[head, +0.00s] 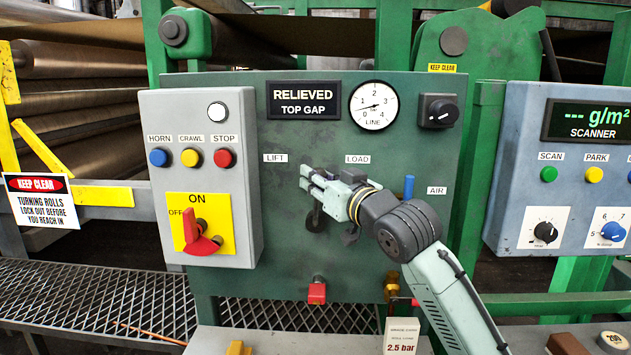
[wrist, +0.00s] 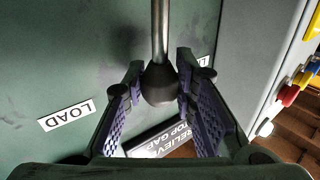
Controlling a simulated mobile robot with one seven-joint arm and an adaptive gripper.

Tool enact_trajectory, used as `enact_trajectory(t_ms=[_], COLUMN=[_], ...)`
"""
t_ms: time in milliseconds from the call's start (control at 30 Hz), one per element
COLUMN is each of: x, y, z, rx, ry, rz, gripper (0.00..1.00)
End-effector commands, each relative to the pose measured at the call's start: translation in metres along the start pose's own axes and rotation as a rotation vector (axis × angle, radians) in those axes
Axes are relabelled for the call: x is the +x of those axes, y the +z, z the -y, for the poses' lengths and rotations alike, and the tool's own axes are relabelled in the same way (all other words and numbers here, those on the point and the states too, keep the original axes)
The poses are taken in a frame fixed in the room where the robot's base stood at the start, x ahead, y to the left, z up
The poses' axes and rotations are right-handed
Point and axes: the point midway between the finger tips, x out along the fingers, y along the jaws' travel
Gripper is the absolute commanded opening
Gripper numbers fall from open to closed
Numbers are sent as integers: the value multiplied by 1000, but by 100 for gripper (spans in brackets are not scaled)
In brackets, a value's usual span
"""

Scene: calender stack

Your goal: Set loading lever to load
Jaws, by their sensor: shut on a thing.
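The loading lever is a metal rod (wrist: 160,30) with a dark knob (wrist: 160,85) in the wrist view. The knob sits between the two ridged fingers of my gripper (head: 309,181), which is shut on it. In the head view my gripper hides most of the lever; a dark round part (head: 315,218) shows just below the fingers. The gripper is below and between the LIFT label (head: 275,158) and the LOAD label (head: 357,159), with its fingertips towards the LIFT side. The LOAD label also shows in the wrist view (wrist: 66,116).
A sign (head: 304,100) reads RELIEVED TOP GAP, beside a LINE gauge (head: 374,105). A grey switch box (head: 200,120) stands out left of my gripper. A blue-handled AIR valve (head: 409,187) is to the right, near my arm. A red handle (head: 317,292) is below.

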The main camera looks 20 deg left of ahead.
Motion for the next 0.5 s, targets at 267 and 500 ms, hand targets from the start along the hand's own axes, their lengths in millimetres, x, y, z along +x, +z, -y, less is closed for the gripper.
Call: enact_trajectory(t_ms=[267, 500], x=[-11, -21], y=[7, 12], z=[-17, -32], rx=[164, 308], ry=[-2, -1], rz=[-106, -203], gripper=[0, 0])
